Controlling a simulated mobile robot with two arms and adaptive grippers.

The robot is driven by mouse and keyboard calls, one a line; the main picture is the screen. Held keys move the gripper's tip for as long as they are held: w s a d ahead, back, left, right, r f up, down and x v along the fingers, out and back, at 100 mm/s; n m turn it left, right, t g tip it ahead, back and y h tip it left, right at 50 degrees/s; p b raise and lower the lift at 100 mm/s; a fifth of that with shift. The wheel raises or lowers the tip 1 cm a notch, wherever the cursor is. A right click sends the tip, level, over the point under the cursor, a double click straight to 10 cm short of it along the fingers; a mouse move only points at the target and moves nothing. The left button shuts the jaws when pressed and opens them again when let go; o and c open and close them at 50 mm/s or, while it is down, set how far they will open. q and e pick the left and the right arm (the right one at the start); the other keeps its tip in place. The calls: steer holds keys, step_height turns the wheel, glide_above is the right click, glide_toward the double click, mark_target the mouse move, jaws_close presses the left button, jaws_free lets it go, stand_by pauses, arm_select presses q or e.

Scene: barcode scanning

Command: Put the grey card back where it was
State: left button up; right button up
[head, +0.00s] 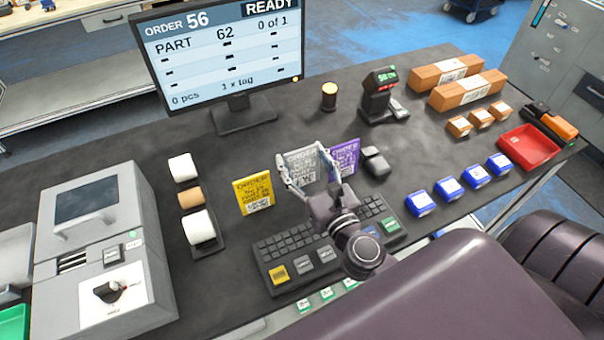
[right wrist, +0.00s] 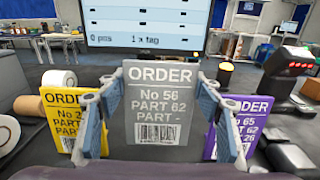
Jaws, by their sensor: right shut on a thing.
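The grey card (right wrist: 163,102) reads ORDER No 56, PART 62, and carries a barcode. My right gripper (right wrist: 163,115) is shut on it, one finger at each side edge. In the head view the grey card (head: 301,164) stands upright between the yellow card (head: 253,192) and the purple card (head: 344,157), with my right gripper (head: 309,168) around it. The gripper hides its lower part, so I cannot tell whether it touches the table. My left gripper does not show.
A keyboard (head: 297,257) lies in front of the cards. A monitor (head: 222,48) showing ORDER 56 stands behind. A scanner (head: 379,92) stands at the back right, a small amber lamp (head: 329,95) beside it. Blue boxes (head: 448,188) and a red tray (head: 531,147) are on the right.

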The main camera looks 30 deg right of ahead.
mark_target(303, 172)
step_height(303, 172, down, 4)
steer(key=shift+f+b, duration=0.1)
steer(key=shift+b, duration=0.95)
steer(key=shift+f, duration=0.1)
steer(key=o, duration=1)
steer(key=shift+r, duration=0.3)
steer(key=s+b, duration=0.1)
steer(key=s, duration=0.2)
steer(key=s+b, duration=0.2)
steer(key=s, duration=0.2)
steer(key=s+b, duration=0.2)
steer(key=s, duration=0.1)
steer(key=shift+s+a+f, duration=0.3)
steer(key=shift+a, duration=0.05)
steer(key=shift+s+r+b, duration=0.25)
steer(key=shift+s+b, duration=0.25)
steer(key=shift+s, duration=0.25)
